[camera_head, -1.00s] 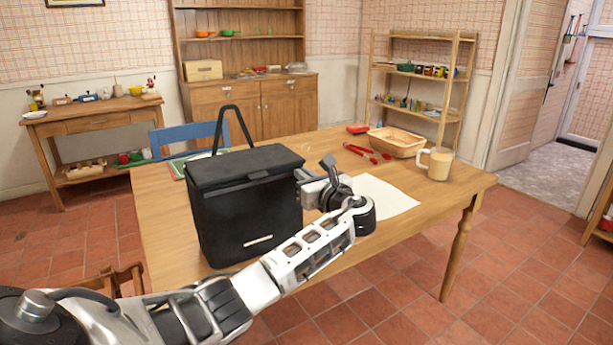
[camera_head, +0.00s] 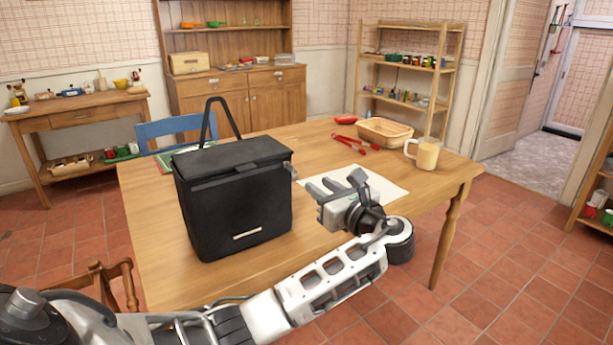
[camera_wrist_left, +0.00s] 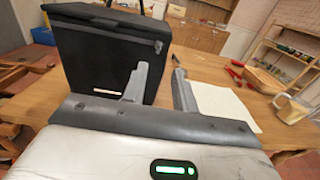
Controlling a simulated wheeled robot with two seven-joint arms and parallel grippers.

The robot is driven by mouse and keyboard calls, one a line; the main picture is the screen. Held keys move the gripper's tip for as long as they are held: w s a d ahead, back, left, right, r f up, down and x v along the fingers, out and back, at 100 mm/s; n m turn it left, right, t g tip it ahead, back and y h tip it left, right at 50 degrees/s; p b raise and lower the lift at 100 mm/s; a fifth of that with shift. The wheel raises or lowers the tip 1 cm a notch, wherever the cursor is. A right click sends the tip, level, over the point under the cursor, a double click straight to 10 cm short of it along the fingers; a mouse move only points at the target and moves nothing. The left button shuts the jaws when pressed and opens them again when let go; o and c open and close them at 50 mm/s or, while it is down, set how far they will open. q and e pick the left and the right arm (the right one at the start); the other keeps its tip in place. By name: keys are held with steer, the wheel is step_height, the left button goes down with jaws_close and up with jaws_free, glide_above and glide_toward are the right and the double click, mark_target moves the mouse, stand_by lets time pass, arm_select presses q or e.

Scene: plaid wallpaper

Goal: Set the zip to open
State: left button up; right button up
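A black bag (camera_head: 235,205) with a raised carry handle stands upright on the wooden table. Its lid lies flat on top. A small grey zip pull (camera_head: 291,170) shows at the upper right edge of the bag, and it also appears in the left wrist view (camera_wrist_left: 158,47). My left gripper (camera_head: 336,186) is to the right of the bag, apart from it, over the table's front part. In the left wrist view its two fingers (camera_wrist_left: 158,80) are spread with nothing between them. My right gripper is in neither view.
The wooden table (camera_head: 325,235) also holds a white sheet (camera_head: 385,190), red tongs (camera_head: 352,143), a wicker basket (camera_head: 384,132) and a mug (camera_head: 426,154). A blue chair (camera_head: 178,127) stands behind the table. A brown chair (camera_head: 105,285) is at the front left.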

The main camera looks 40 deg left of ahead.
arm_select(q)
steer(key=shift+v, duration=2.2)
steer(key=shift+f, duration=0.1)
steer(key=s+d+f+n+t+h, duration=0.1)
steer(key=s+d+f+n+h, duration=0.2)
steer(key=f, duration=0.5)
steer(key=s+d+f+t+h, duration=0.1)
steer(key=s+d+f+h, duration=0.25)
steer(key=f+h, duration=0.35)
steer(key=s+d+f+n+t+h, duration=0.1)
steer(key=s+d+f+n+h, duration=0.2)
steer(key=f, duration=0.6)
steer(key=s+d+n+t+h, duration=0.2)
steer(key=s+d+n+h, duration=0.5)
steer(key=s+n, duration=0.6)
steer(key=shift+d+n+h, duration=0.3)
steer(key=shift+d+n, duration=0.1)
steer(key=shift+d, duration=0.1)
steer(key=shift+s+f, duration=0.1)
